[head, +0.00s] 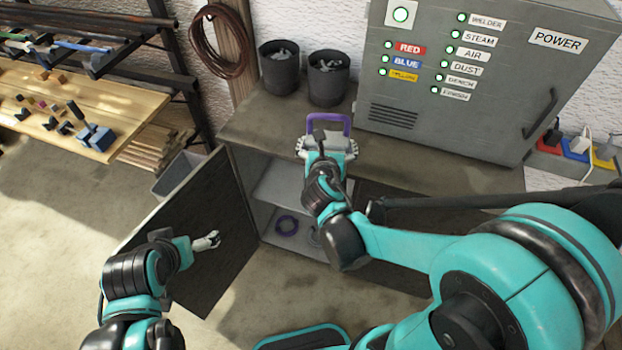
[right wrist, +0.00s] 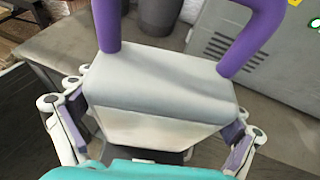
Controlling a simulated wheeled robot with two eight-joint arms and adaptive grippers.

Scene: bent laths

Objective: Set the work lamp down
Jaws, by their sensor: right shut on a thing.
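The work lamp has a grey body and a purple handle (head: 328,116). My right gripper (head: 327,146) is shut on the lamp, its fingers on both sides of the body. In the right wrist view the lamp's grey body (right wrist: 160,80) fills the middle, between the white fingers. The lamp is over the top of the low cabinet (head: 250,117), near its front edge, with the handle up. Whether its underside touches the top is hidden. My left gripper (head: 207,241) is low in front of the open cabinet door, apart from the lamp; its finger opening is too small to tell.
Two dark bins (head: 328,78) and a grey power box (head: 470,75) stand at the back of the cabinet top. Bare top shows left of the lamp. A wooden bench (head: 110,100) is at left.

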